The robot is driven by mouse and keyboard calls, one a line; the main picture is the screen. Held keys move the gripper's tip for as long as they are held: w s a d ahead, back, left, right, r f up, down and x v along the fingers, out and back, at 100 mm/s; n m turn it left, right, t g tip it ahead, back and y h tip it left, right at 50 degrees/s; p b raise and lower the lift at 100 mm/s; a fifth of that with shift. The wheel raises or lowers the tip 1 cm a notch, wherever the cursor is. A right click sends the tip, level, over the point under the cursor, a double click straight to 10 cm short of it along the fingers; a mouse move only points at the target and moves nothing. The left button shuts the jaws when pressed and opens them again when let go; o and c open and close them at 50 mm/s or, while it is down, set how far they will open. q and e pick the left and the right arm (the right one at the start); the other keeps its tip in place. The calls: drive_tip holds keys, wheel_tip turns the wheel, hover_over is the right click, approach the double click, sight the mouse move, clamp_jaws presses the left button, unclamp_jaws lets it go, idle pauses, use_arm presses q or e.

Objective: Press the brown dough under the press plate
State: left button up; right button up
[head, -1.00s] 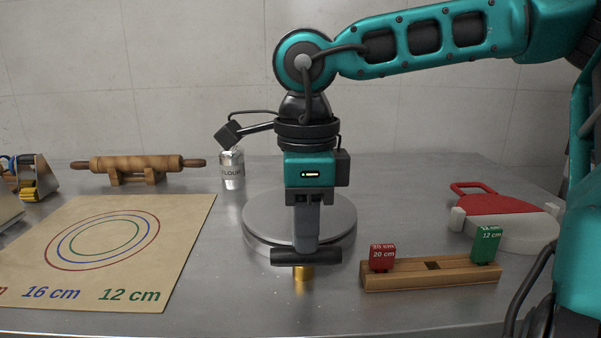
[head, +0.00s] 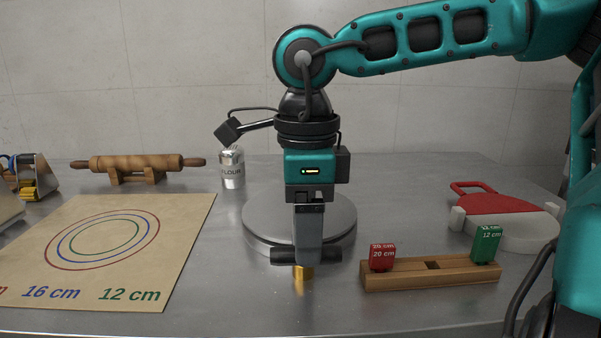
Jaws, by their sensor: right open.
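The round grey metal press plate (head: 341,221) sits on the steel table in the middle. A dark horizontal handle bar (head: 333,256) stands in front of it, above a brass-coloured post (head: 303,278). My right gripper (head: 308,258) points straight down over the bar and is open. Its near finger crosses in front of the bar's middle; the far finger is hidden, so I cannot tell whether the bar lies between them. No brown dough is visible; anything under the plate is hidden. My left gripper is not in view.
A wooden block (head: 430,276) with red and green tags stands right of the bar. A red-and-white tool (head: 500,218) lies farther right. A flour shaker (head: 232,170) and rolling pin (head: 135,164) stand behind. A ringed mat (head: 180,225) covers the left.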

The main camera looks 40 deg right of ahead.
drive_tip(key=shift+o, duration=0.4)
drive_tip(key=shift+r, duration=0.1)
wheel_tip(320, 180, up, 7)
drive_tip(key=p, duration=0.5)
idle(0.3)
